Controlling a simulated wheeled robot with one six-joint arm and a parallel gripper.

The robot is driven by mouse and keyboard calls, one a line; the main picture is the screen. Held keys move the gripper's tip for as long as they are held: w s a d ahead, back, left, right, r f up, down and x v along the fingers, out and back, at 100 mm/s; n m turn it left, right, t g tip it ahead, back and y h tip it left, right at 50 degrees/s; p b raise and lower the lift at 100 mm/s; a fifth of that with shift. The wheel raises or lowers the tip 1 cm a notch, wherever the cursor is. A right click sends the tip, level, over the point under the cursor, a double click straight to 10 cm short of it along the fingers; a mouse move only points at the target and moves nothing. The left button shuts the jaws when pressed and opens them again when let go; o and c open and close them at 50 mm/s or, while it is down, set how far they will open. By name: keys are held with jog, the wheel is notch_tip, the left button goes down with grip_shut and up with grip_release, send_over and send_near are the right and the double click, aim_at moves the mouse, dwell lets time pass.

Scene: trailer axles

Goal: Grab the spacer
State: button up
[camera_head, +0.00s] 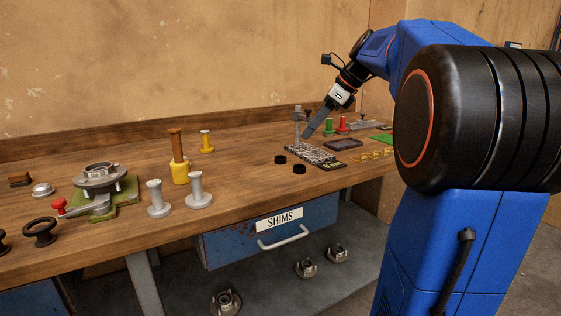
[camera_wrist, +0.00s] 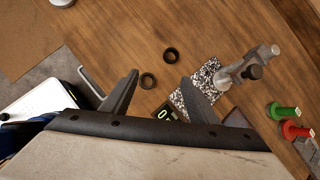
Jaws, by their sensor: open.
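Two small black rings, which look like spacers, lie flat on the wooden bench beside the speckled plate. One ring (camera_head: 280,159) is farther back and the other ring (camera_head: 299,169) is nearer the front edge. In the wrist view the far ring (camera_wrist: 172,61) lies beyond the fingertips, and the near ring (camera_wrist: 148,87) appears between the two fingers. My gripper (camera_wrist: 159,79) is open and empty. In the head view my gripper (camera_head: 308,132) points down over the bench, near the plate's stand. Neither ring appears touched. The gap in height between fingers and rings is hard to judge.
A speckled plate (camera_head: 305,152) with an upright metal stand (camera_head: 297,125) is close to the rings. Bench between is clear.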

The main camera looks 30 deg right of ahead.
jog(key=w+d+r+m, duration=0.1)
jog(key=w+d+m, duration=0.1)
jog(key=d, duration=0.1)
send_near(281, 157)
jog(key=shift+w+d+f, duration=0.1)
jog(key=shift+w+f, duration=0.15)
jog(key=shift+f, duration=0.35)
jog(key=shift+w+f, duration=0.2)
jog(key=shift+f, duration=0.4)
jog(key=x, duration=0.2)
jog(key=a+x, duration=0.1)
jog(key=x, duration=0.1)
jog(key=shift+w+a+f, duration=0.25)
jog(key=shift+w+f, duration=0.05)
jog(key=shift+f, duration=0.15)
jog(key=shift+c, duration=0.6)
jog(key=c, duration=1)
